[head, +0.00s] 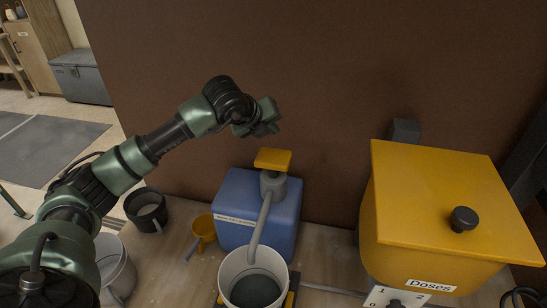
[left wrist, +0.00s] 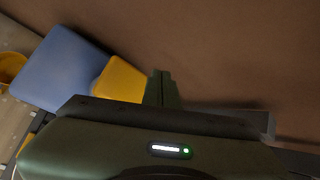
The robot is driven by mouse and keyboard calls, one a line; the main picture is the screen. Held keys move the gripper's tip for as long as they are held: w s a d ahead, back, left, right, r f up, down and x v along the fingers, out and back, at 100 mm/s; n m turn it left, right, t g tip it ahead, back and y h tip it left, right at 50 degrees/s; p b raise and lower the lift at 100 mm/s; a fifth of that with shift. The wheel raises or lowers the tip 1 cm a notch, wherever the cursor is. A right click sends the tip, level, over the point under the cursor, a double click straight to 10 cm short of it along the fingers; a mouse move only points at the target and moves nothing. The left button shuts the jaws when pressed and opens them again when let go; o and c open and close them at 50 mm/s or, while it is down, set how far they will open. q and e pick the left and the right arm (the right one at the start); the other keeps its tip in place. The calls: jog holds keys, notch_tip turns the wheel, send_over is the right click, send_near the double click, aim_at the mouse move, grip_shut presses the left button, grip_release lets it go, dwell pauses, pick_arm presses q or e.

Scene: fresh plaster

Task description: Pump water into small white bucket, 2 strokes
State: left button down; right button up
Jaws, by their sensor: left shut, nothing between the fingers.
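The small white bucket (head: 252,282) stands upright at the front of a blue water container (head: 231,205), with dark grey contents showing inside. The pump's yellow top (head: 273,160) sits on a grey neck on the container, and its grey spout (head: 260,225) curves down over the bucket. My left gripper (head: 272,118) is shut and empty, above and behind the yellow top, apart from it. In the left wrist view the yellow top (left wrist: 122,80) and blue container (left wrist: 55,65) lie left of my fingers (left wrist: 162,88). My right gripper is not in view.
A big yellow bin (head: 400,240) labelled "Doses", with a black-knobbed lid, stands to the right. A yellow scoop (head: 204,229), a black bucket (head: 147,210) and another white bucket (head: 118,268) are on the left. A brown wall (head: 320,80) rises behind.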

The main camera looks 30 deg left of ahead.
pick_arm(q)
jog(key=b, duration=0.3)
send_over(272, 158)
notch_tip(272, 158, down, 5)
jog(key=shift+a+f, duration=0.1)
jog(key=shift+f+b, duration=0.3)
jog(key=shift+f, duration=0.15)
dwell(1.5)
jog(key=shift+f+b, duration=0.35)
jog(key=shift+b, duration=0.4)
